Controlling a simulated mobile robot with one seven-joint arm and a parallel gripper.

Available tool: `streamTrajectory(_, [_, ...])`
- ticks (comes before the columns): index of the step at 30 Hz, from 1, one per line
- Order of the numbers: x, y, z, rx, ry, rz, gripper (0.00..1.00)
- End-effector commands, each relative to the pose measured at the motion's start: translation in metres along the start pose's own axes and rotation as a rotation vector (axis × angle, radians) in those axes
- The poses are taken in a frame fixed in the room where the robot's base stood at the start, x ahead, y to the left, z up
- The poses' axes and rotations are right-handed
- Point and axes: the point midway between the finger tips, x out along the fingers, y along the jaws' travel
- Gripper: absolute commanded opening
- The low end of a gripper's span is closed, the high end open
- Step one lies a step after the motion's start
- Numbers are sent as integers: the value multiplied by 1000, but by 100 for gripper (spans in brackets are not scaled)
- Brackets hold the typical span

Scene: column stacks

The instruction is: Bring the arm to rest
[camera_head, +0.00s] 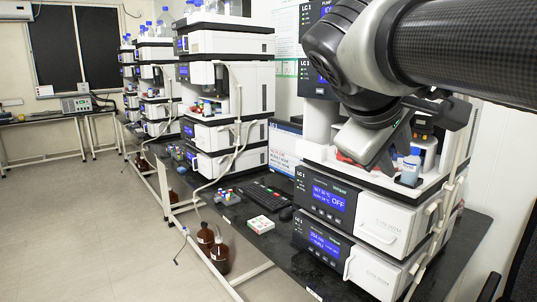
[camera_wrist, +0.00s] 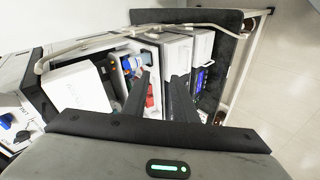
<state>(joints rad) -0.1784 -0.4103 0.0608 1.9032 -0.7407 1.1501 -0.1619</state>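My arm (camera_head: 470,50) reaches in from the upper right in the head view and is bent down at the wrist. My gripper (camera_wrist: 161,76) shows in the wrist view with its two dark fingers parted and nothing visibly held between them. It is over the near instrument stack (camera_head: 365,215). Red and blue items show beyond the fingertips in the wrist view. The exact gap between fingers and tray is hard to tell.
More instrument stacks (camera_head: 228,95) line the dark bench to the left. A keyboard (camera_head: 266,195), a white-and-green box (camera_head: 260,225) and a vial rack (camera_head: 227,197) lie on the bench. Brown bottles (camera_head: 220,258) stand below. The floor (camera_head: 90,220) at left is clear.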

Motion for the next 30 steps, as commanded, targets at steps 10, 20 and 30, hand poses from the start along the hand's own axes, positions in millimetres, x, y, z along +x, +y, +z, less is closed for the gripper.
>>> streamTrajectory(10, [26,-164,90,434,-27,-440,26])
streamTrajectory(20, [-2,-194,101,668,-48,-601,26])
streamTrajectory(30, [-55,-131,80,664,-48,-600,26])
